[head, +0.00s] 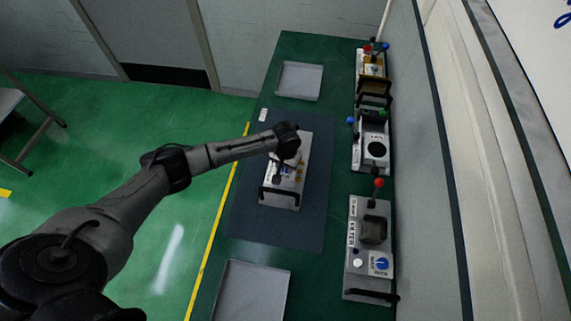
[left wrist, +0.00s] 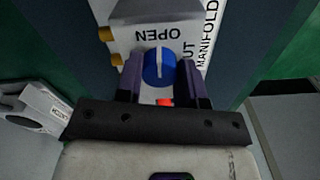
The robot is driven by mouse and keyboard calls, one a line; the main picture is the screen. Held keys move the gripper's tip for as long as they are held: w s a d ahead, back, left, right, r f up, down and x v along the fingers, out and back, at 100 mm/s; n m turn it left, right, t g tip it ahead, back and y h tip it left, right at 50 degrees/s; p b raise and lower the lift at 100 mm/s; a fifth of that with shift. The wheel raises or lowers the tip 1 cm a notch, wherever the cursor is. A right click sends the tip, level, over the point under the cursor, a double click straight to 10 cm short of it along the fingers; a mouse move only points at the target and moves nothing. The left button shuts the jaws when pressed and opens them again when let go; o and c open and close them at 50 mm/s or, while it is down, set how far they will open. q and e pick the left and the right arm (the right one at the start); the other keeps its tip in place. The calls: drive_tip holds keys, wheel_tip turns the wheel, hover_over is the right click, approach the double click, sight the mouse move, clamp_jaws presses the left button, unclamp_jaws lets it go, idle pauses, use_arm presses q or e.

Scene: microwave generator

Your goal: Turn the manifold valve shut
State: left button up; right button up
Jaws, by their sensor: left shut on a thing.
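The manifold unit (head: 281,199) is a pale box with a black handle on the dark mat. In the left wrist view its panel (left wrist: 128,40) carries the words OPEN and MANIFOLD, and a label partly hidden by a finger, ending in UT. The blue valve knob (left wrist: 158,67) has a pale line running up and down the picture. My left gripper (left wrist: 160,84) is shut on the knob, one dark finger on each side. In the head view my left gripper (head: 280,163) is over the unit and hides the knob. My right gripper is not in view.
The dark mat (head: 310,215) lies on the green table. Grey trays stand at the back (head: 299,81) and front (head: 252,292). Other units with handles and knobs line the right side, including the WATER unit (head: 357,282). A wall runs along the right.

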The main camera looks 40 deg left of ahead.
use_arm(q)
drive_tip(key=m+p, duration=0.2)
drive_tip(key=m, duration=0.1)
drive_tip(key=shift+r+m+p, duration=0.15)
drive_tip(key=shift+m+p, duration=0.15)
drive_tip(key=m+p, duration=0.1)
drive_tip(key=m, duration=0.1)
drive_tip(key=shift+m, duration=0.4)
drive_tip(key=m+p, duration=0.1)
drive_tip(key=m, duration=0.1)
drive_tip(key=shift+m, duration=0.3)
drive_tip(key=m, duration=0.4)
drive_tip(key=shift+m, duration=2.2)
drive_tip(key=o, duration=0.9)
